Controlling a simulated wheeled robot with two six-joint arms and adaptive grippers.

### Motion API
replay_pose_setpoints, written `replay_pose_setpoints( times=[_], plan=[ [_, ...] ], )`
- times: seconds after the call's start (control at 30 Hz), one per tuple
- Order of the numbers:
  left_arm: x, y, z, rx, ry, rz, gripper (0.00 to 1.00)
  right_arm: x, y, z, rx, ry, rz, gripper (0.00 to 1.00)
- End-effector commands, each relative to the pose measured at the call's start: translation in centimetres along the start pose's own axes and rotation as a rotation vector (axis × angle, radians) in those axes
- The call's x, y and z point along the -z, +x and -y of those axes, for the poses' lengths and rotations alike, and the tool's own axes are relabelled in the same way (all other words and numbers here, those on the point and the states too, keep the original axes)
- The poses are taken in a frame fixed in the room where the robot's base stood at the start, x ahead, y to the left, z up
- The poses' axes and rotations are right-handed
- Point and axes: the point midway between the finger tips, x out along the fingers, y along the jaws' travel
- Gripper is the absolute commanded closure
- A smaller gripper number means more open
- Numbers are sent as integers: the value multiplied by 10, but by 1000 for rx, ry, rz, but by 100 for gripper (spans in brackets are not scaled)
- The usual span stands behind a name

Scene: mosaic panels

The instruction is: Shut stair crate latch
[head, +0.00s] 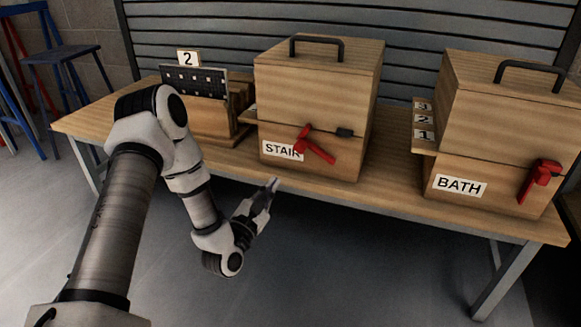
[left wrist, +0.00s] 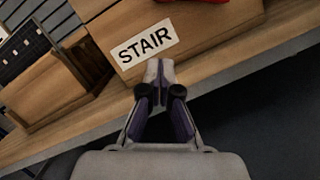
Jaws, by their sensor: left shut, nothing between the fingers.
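The stair crate (head: 310,95) is a wooden box with a black top handle, standing on the table with its lid down. Its STAIR label (head: 282,151) is on the lower front; the label also shows in the left wrist view (left wrist: 145,44). The red latch (head: 316,145) on its front slants down to the right, away from the dark catch (head: 345,132). In the left wrist view only a bit of the red latch (left wrist: 215,1) shows at the top edge. My left gripper (head: 272,185) is shut and empty, in front of and below the crate. My right gripper is out of view.
The bath crate (head: 505,105) stands at the right, its red latch (head: 538,184) on the front; numbered tiles (head: 423,119) are beside it. A rack with a panel (head: 195,82) stands left of the stair crate. The table's front edge (head: 400,204) runs below the crates.

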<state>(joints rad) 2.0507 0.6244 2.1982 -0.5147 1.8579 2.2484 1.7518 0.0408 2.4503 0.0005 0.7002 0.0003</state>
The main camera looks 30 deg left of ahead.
Motion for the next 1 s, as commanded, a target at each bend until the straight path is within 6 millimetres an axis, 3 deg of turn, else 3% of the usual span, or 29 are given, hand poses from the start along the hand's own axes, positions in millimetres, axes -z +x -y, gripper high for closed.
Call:
replay_pose_setpoints(
  times=[0.3,0.4,0.57,1.0],
  plan=[
    [-2,67,2,0,1,6,100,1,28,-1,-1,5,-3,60],
    [-21,69,2,1,-1,3,100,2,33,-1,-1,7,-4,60],
    [-36,73,1,1,0,1,100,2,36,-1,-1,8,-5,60],
    [-39,74,0,3,10,-1,100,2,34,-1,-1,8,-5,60]
  ],
)
